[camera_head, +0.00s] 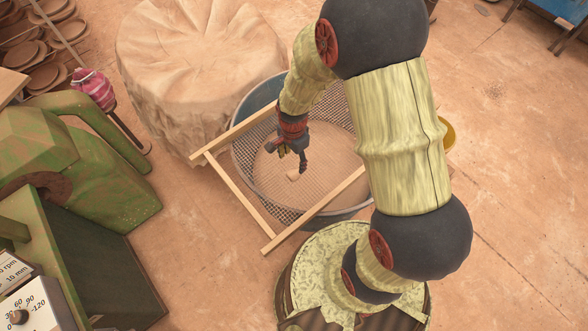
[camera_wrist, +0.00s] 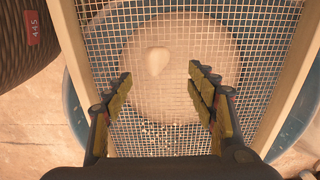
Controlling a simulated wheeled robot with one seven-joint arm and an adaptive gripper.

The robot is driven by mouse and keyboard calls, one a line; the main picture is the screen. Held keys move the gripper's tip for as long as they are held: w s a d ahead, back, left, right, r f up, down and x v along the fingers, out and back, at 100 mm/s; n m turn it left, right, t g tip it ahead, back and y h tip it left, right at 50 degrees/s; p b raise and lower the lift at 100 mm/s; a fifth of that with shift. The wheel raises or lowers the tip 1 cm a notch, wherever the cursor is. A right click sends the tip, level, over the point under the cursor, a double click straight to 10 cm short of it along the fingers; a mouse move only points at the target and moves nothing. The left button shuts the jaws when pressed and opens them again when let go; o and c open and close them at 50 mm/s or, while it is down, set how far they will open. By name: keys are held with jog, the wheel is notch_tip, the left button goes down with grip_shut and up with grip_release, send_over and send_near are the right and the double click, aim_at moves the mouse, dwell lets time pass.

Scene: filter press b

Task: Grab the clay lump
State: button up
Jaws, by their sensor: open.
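The clay lump (camera_head: 293,175) is a small pale beige piece on the wire mesh of a sieve laid over a blue tub. In the wrist view the clay lump (camera_wrist: 157,60) shows as a rounded pale blob, a little beyond the fingertips and between their lines. My gripper (camera_head: 288,155) points down over the mesh, close to the lump in the head view. In the wrist view my gripper (camera_wrist: 160,75) is open, with nothing between its yellow-padded fingers. I cannot tell the exact height of the fingers above the mesh.
The sieve's wooden frame (camera_head: 245,206) rests across the blue tub (camera_head: 258,97). A cloth-covered round form (camera_head: 190,60) stands close behind it at the left. A green machine (camera_head: 75,160) stands at the left. The floor at the right is mostly clear.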

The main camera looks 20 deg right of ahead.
aim_at(294, 171)
notch_tip(294, 171, down, 8)
jog(key=shift+s+d+f+b, duration=0.1)
jog(key=shift+s+f+b, duration=0.05)
jog(key=shift+b, duration=0.9)
jog(key=shift+c, duration=1.4)
jog(key=c, duration=1)
